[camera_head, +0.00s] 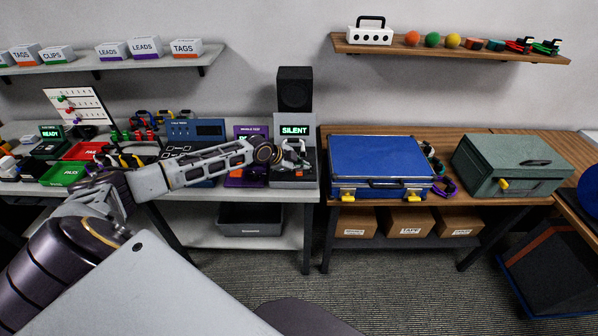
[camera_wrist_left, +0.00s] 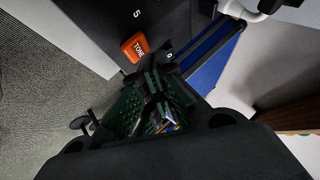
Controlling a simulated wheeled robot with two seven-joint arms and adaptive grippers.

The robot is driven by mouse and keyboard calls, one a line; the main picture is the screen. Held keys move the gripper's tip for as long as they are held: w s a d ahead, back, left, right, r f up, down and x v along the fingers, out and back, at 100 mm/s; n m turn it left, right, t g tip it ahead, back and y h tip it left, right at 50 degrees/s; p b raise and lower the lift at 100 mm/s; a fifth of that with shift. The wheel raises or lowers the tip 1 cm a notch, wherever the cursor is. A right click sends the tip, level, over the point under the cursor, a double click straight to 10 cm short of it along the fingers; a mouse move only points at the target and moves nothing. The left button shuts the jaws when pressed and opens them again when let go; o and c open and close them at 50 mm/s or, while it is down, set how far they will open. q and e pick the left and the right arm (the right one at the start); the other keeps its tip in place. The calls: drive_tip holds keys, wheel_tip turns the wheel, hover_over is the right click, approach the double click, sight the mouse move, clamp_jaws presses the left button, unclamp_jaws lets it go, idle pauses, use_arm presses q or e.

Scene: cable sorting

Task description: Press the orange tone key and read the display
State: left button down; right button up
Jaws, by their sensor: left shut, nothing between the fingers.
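The orange tone key (camera_wrist_left: 135,46), marked "TONE", shows in the left wrist view on the dark face of the tester, just beside my left fingertips. In the head view the grey tester stands at the right end of the white bench, and its lit green display (camera_head: 295,131) reads "SILENT". My left gripper (camera_head: 300,160) hangs over the tester's front and partly covers it. Its fingers (camera_wrist_left: 160,62) are shut and empty in the left wrist view. I cannot tell whether they touch the key. My right gripper is out of view.
A black speaker (camera_head: 295,89) stands behind the tester. A blue case (camera_head: 380,165) sits close to its right on the wooden bench, with a green toolbox (camera_head: 511,163) beyond. A blue unit (camera_head: 196,130) and a purple-marked device stand left of the tester.

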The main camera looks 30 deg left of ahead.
sight(300, 174)
use_arm(q)
drive_tip(key=shift+r, duration=0.2)
idle(0.3)
drive_tip(key=shift+r+p, duration=2.2)
drive_tip(key=shift+r, duration=0.25)
